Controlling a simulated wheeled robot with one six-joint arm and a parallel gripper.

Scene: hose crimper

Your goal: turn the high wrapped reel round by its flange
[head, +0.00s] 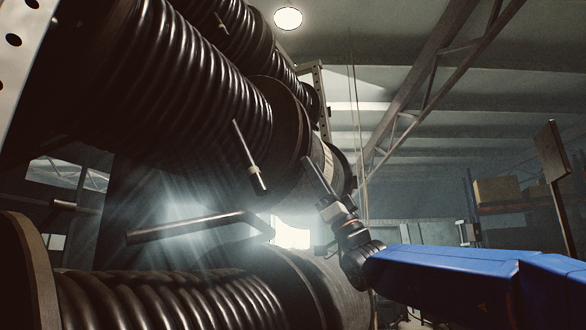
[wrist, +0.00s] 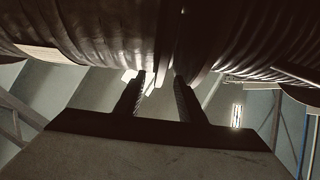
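The high reel (head: 335,165), dark with a pale band, sits on the upper row at the end of the large black hose coil, partly hidden behind my gripper. In the wrist view its dark wrapped surface (wrist: 85,35) fills the top left, and a thin flange edge (wrist: 168,45) hangs down near the middle. My gripper (head: 308,162) reaches up from the right to the underside of the reels. In the wrist view my gripper (wrist: 160,76) has its two fingers apart, with tips just below the flange edge. I cannot tell whether they touch it.
A large black hose coil (head: 165,80) fills the upper left. Another coil (head: 160,300) lies below. A dark bar (head: 190,227) and a thin rod (head: 246,150) stick out near the reels. Shelves with boxes (head: 496,189) stand far right. Open space lies right of the reels.

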